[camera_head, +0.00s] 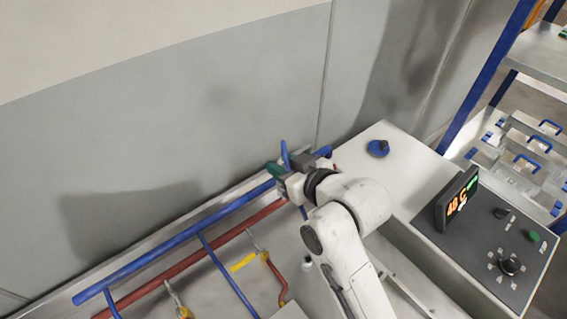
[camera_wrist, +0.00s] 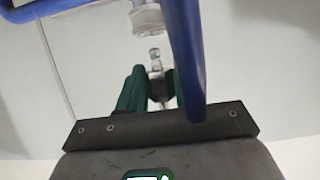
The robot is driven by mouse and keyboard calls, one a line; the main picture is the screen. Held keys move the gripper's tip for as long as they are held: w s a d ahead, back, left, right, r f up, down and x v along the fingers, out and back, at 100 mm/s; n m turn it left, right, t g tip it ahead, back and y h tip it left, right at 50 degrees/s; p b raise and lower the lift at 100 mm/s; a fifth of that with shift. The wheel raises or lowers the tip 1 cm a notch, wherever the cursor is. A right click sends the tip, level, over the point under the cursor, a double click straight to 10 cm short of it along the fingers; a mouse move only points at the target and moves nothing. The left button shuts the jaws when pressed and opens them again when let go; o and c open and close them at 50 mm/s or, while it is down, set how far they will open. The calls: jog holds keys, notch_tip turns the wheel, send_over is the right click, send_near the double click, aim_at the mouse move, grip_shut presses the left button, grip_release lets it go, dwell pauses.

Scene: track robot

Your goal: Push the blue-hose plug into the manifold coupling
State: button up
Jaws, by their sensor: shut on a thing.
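My gripper (camera_wrist: 152,92) has green fingers, shut on a small metal plug (camera_wrist: 155,57) whose tip points up in the wrist view. A pale round coupling (camera_wrist: 148,22) is just above that tip, with a narrow gap showing between them. The plug looks roughly in line with the coupling, slightly to its right. A thick blue tube (camera_wrist: 188,55) crosses in front of the right finger and partly hides it; I cannot tell whether it is hose or pipe. In the head view my gripper (camera_head: 277,170) is by the wall at the blue pipe's right end; plug and coupling cannot be made out there.
A long blue pipe (camera_head: 170,244) and a red pipe (camera_head: 185,264) run along the wall. A console with a lit display (camera_head: 457,200) and knobs stands right. A blue round fitting (camera_head: 378,148) sits on the grey cabinet top, which is otherwise largely clear.

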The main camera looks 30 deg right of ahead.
jog(key=shift+f+b, duration=0.9)
jog(key=shift+f, duration=0.7)
jog(key=o, duration=1.2)
jog(key=shift+c, duration=0.2)
jog(key=shift+s, duration=0.1)
jog(key=v, duration=1)
jog(key=shift+s, duration=0.3)
jog(key=shift+d+r, duration=0.1)
